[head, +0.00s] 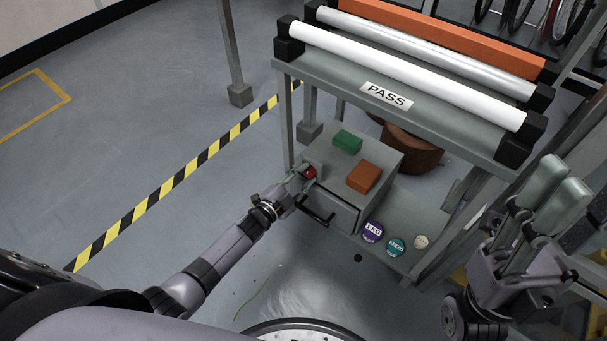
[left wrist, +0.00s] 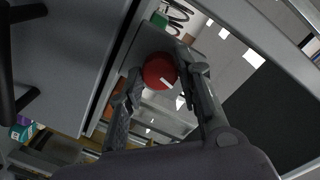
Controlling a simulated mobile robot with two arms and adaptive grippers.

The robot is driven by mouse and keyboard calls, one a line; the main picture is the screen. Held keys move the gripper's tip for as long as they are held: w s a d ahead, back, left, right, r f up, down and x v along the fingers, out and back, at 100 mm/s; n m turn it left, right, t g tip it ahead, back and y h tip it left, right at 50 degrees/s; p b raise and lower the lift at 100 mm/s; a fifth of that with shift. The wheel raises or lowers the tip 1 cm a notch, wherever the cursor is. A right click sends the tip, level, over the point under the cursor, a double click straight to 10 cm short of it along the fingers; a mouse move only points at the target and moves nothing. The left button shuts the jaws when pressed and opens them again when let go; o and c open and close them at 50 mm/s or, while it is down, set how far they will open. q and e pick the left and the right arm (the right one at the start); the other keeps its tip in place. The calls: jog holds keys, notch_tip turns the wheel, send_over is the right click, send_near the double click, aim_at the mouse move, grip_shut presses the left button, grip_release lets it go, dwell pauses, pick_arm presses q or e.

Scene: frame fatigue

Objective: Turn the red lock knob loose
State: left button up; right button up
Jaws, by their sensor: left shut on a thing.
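The red lock knob (head: 311,172) sits at the upper left edge of a grey box's front. My left gripper (head: 303,179) is at the knob, its arm reaching in from the lower left. In the left wrist view the knob (left wrist: 159,71) is round and red with a white mark on its face. The fingers of my left gripper (left wrist: 158,83) are shut on it, one on each side. My right gripper (head: 562,180) is at the right edge of the head view, empty, its two pale fingers apart.
The grey box (head: 343,211) has a black handle (head: 318,212) on its front and green (head: 347,140) and orange (head: 364,177) blocks on top. Round weights (head: 396,245) lie beside it. A roller rack marked PASS (head: 387,95) overhangs it.

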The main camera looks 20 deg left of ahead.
pick_arm(q)
jog(key=shift+a+n, duration=0.1)
jog(key=shift+n, duration=1.1)
jog(key=o, duration=1.1)
jog(key=shift+o, duration=0.2)
jog(key=v, duration=1.2)
jog(key=shift+w, duration=0.1)
